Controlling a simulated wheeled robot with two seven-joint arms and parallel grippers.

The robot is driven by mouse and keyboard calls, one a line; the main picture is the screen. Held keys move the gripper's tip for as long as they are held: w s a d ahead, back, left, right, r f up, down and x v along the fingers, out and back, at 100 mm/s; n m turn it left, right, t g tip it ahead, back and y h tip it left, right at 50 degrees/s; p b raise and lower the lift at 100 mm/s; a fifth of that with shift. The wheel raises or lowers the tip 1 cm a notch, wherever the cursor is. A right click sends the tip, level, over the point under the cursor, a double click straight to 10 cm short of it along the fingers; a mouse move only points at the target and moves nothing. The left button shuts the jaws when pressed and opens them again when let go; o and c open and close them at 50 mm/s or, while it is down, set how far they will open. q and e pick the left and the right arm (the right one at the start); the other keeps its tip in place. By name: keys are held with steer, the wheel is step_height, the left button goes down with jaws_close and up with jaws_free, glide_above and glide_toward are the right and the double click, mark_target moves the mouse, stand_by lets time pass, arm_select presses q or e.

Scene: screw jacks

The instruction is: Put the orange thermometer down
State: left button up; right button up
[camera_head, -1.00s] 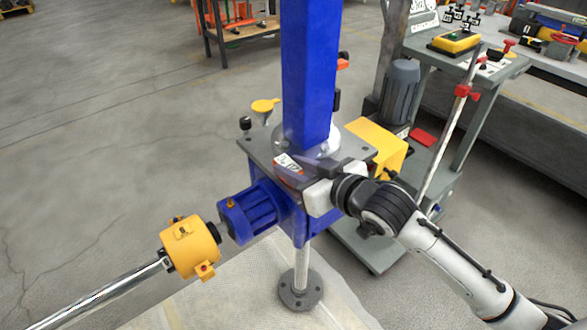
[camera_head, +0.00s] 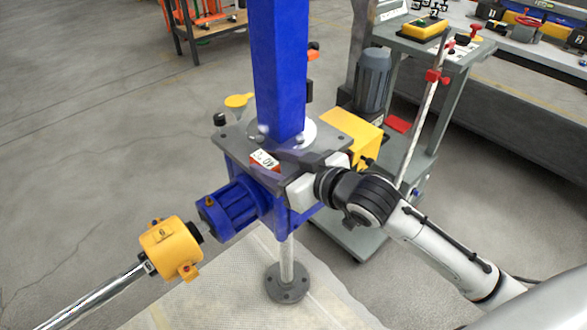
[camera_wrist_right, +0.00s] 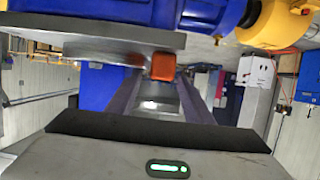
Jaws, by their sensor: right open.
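The orange thermometer (camera_head: 265,159), with a white display face, is at the front edge of the grey top plate (camera_head: 232,137) of the blue screw jack (camera_head: 280,70). In the right wrist view it shows as a small orange block (camera_wrist_right: 163,66) against the grey plate, just beyond the fingertips. My right gripper (camera_head: 287,162) reaches in from the right, close beside the thermometer. Its two fingers stand apart with a gap between them (camera_wrist_right: 158,88). I cannot tell whether a finger touches the thermometer. My left gripper is not in view.
A blue motor (camera_head: 232,208) and a yellow coupling (camera_head: 171,248) on a steel shaft stick out front left. A yellow box (camera_head: 345,135) sits behind the gripper. A grey cart (camera_head: 425,75) stands at the right. Open floor lies at the left.

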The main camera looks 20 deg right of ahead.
steer(key=v, duration=1)
steer(key=s+f+m+g+h, duration=0.1)
steer(key=s+f, duration=0.2)
steer(key=f, duration=0.6)
steer(key=s+f+m+g+h, duration=0.1)
steer(key=s+f, duration=0.1)
steer(key=f, duration=0.7)
steer(key=s+a+f+g, duration=0.2)
steer(key=s+a+f, duration=0.1)
steer(key=s+f, duration=0.8)
step_height(320, 180, down, 3)
steer(key=shift+s+r+g, duration=0.1)
steer(key=shift+s+g, duration=0.15)
steer(key=shift+g, duration=0.05)
stand_by(2.3)
